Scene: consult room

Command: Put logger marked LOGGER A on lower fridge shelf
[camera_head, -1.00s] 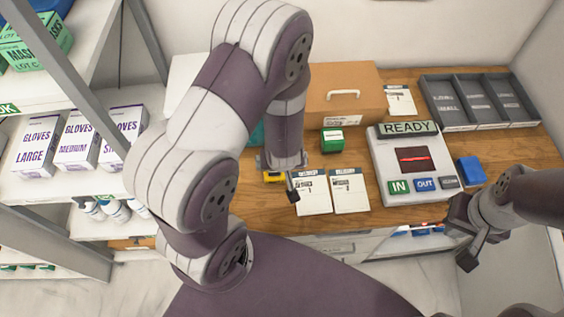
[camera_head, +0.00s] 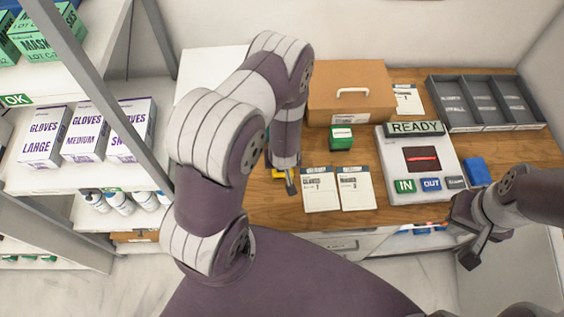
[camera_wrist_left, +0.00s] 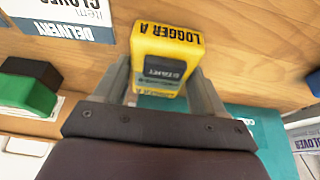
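The yellow logger (camera_wrist_left: 167,45), marked LOGGER A and with a dark display, lies between the fingers of my left gripper (camera_wrist_left: 163,85) in the left wrist view. The fingers sit close against its two sides and look shut on it, low over the wooden counter. In the head view only a small yellow part of the logger (camera_head: 279,173) shows behind the left fingertip. My right gripper (camera_head: 468,232) hangs at the counter's front right; its finger gap is not clear. No fridge shelf can be identified.
Two paper cards (camera_head: 320,190) lie right of the logger. A green box (camera_head: 341,138), a cardboard box (camera_head: 347,95), a READY device (camera_head: 410,165), a blue block (camera_head: 476,172) and a grey divided tray (camera_head: 485,103) occupy the counter (camera_head: 270,208). Shelves with glove boxes (camera_head: 84,137) stand left.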

